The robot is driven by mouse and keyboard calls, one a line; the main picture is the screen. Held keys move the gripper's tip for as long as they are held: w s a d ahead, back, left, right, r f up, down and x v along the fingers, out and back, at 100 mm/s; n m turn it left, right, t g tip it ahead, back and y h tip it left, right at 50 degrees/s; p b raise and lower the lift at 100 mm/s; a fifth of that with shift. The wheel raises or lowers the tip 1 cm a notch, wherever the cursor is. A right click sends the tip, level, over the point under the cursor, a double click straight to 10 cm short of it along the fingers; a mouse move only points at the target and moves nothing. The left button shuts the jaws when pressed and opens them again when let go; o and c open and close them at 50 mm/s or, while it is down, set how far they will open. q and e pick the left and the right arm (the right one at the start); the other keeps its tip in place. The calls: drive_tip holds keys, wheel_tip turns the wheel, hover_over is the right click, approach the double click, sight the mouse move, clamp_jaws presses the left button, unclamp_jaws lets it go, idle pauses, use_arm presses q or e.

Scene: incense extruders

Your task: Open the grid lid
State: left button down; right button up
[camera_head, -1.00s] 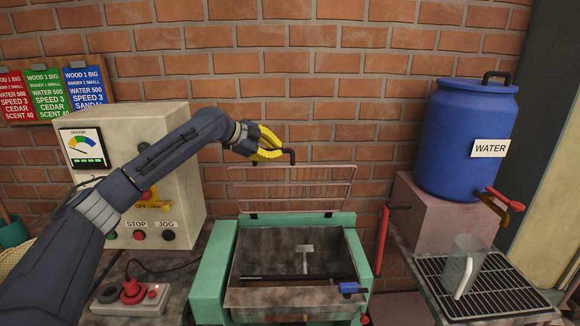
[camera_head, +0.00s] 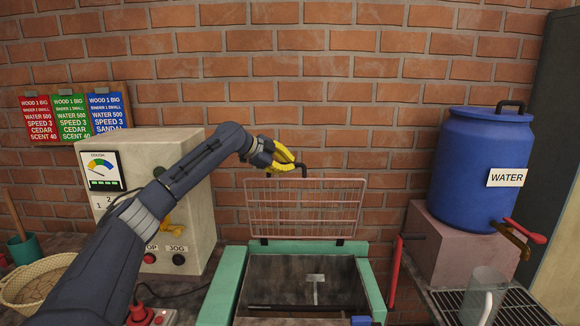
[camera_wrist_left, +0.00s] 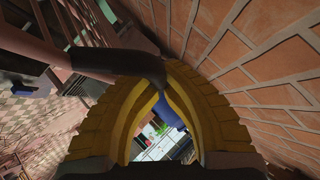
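The grid lid (camera_head: 306,211) is a thin wire grid, raised nearly upright at the back of the green-framed trough (camera_head: 232,283), in front of the brick wall. Its dark bent handle (camera_head: 304,170) shows at the top edge. My left gripper (camera_head: 292,165), with yellow fingers, is at this handle. In the left wrist view the fingers (camera_wrist_left: 160,88) close together around a dark bar that looks like the handle; the contact is partly hidden. The trough below is uncovered, with a grey T-shaped part inside. My right gripper is not in view.
A control box (camera_head: 160,190) with a gauge and buttons stands left, behind my left arm. A blue water barrel (camera_head: 482,165) sits on a block (camera_head: 452,245) at right, with a clear jug (camera_head: 484,298) on a rack below. A red lever (camera_head: 396,270) stands beside the trough.

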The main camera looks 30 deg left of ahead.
use_arm(q)
drive_tip(key=c, duration=1.4)
unclamp_jaws()
drive_tip(key=shift+f, duration=0.2)
drive_tip(key=shift+r, duration=0.2)
wheel_tip(320, 180, up, 10)
drive_tip(key=shift+a+f, duration=0.1)
drive_tip(key=shift+f, duration=0.05)
